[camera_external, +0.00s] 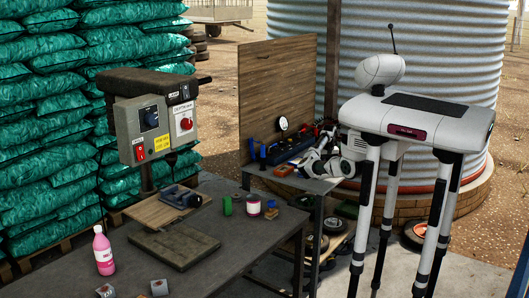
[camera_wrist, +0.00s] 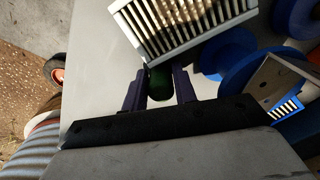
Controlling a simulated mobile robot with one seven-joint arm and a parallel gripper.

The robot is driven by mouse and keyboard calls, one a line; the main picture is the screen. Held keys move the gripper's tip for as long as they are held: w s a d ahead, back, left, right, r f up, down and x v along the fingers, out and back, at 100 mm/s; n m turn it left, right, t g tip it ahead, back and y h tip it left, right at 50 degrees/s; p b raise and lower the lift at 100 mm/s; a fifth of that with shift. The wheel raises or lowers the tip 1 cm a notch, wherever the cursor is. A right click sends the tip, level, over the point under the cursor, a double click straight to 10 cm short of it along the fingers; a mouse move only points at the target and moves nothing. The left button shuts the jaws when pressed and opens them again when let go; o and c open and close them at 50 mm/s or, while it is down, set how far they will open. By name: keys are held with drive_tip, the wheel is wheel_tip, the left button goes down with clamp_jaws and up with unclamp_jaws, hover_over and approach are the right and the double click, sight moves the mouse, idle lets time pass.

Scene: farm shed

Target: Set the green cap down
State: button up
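The green cap (camera_wrist: 160,83) is dark green and sits between the two fingers of my gripper (camera_wrist: 160,88) in the wrist view. Both fingers appear to touch its sides, so my gripper looks shut on it. The far end of the cap is close to a slatted white part. I cannot tell whether the cap touches the grey bench top (camera_wrist: 98,65) or is held above it. In the external view my arm reaches left over the rear bench, with my gripper (camera_external: 284,169) low near its front edge. The cap cannot be made out there.
The slatted white part (camera_wrist: 185,22) lies just beyond my fingers. Blue round parts (camera_wrist: 229,48) and a white bracket (camera_wrist: 283,86) crowd the right. Bare bench shows left of my gripper, ending at an edge. A wooden back panel (camera_external: 280,82) stands behind the bench.

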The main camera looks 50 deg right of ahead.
drive_tip(key=o, duration=0.3)
drive_tip(key=shift+o, duration=0.2)
wheel_tip(320, 180, up, 12)
drive_tip(key=b, duration=0.1)
drive_tip(key=shift+r, duration=0.15)
